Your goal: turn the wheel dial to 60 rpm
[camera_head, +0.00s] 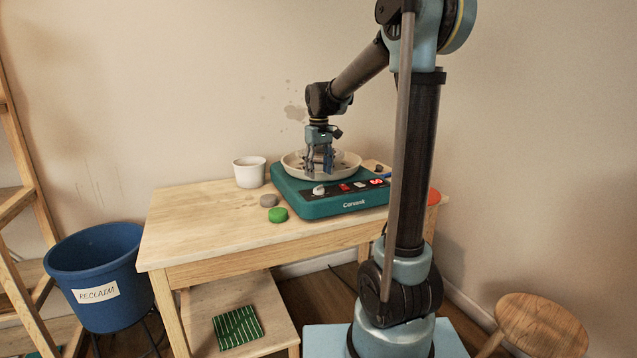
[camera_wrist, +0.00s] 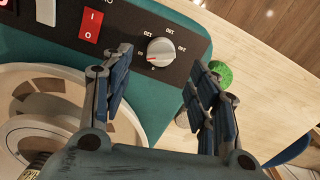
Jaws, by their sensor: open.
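The teal pottery wheel (camera_head: 322,207) stands on the wooden table, with a dark control panel along its front. Its grey-white dial (camera_head: 319,190) is at the panel's left end. In the wrist view the dial (camera_wrist: 160,50) shows between my fingertips, with numbers around it.
A red switch (camera_head: 344,187) and a lit red display (camera_head: 376,181) are on the panel. A green round piece (camera_head: 278,215) and a grey lump (camera_head: 268,200) lie left of the wheel. A white pot (camera_head: 249,172) stands behind them. The table's front left is clear.

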